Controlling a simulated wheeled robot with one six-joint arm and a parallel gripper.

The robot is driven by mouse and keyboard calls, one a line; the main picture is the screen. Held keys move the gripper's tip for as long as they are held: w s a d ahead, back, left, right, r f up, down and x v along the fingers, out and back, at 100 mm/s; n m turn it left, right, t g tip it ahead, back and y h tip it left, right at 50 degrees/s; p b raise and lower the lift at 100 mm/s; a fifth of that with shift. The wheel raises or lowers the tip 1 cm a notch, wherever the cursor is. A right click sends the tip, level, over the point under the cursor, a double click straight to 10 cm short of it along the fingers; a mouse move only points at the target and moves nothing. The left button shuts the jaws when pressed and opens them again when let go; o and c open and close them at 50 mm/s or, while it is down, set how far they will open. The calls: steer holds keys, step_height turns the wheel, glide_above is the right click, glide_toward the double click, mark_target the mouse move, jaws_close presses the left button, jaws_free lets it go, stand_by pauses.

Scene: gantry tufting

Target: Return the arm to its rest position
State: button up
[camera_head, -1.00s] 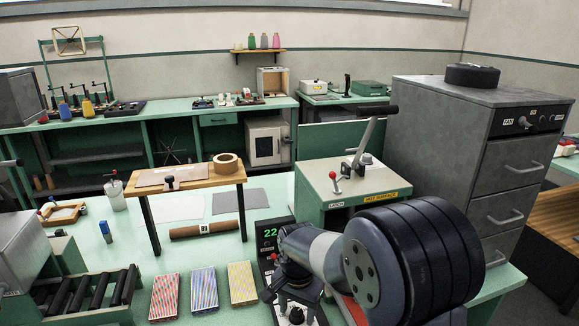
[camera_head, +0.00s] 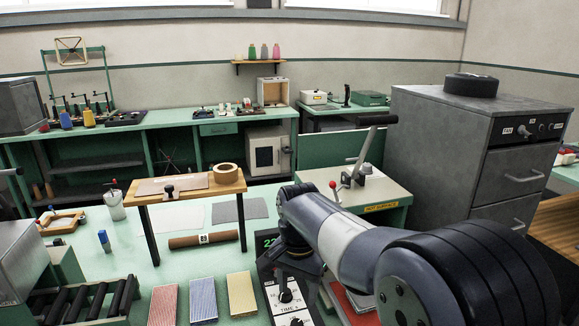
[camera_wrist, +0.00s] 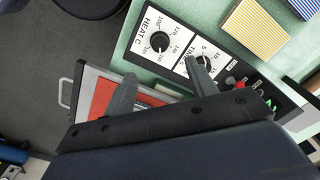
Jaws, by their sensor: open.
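My gripper shows in the wrist view (camera_wrist: 160,85), with its two grey fingers spread apart and nothing between them. It hangs above the control box (camera_wrist: 175,45) with its HEAT and TIME dials. A red pad in a light frame (camera_wrist: 103,98) lies below the left finger. The press with the lever (camera_head: 355,190) stands behind my arm.
A small wooden-topped stand (camera_head: 185,187) holds a tape roll (camera_head: 226,172). Red, blue and yellow striped blocks (camera_head: 203,299) lie at the front of the green table. A roller rack (camera_head: 85,303) is at left. A grey drawer cabinet (camera_head: 435,150) stands at right.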

mark_target(297, 323)
step_height(297, 323, down, 11)
steer(key=shift+r, duration=0.2)
steer(key=shift+f, duration=0.15)
steer(key=n, duration=0.5)
steer(key=shift+n, duration=0.4)
steer(key=n, duration=1.1)
steer(key=shift+n, duration=0.3)
steer(key=n, duration=0.5)
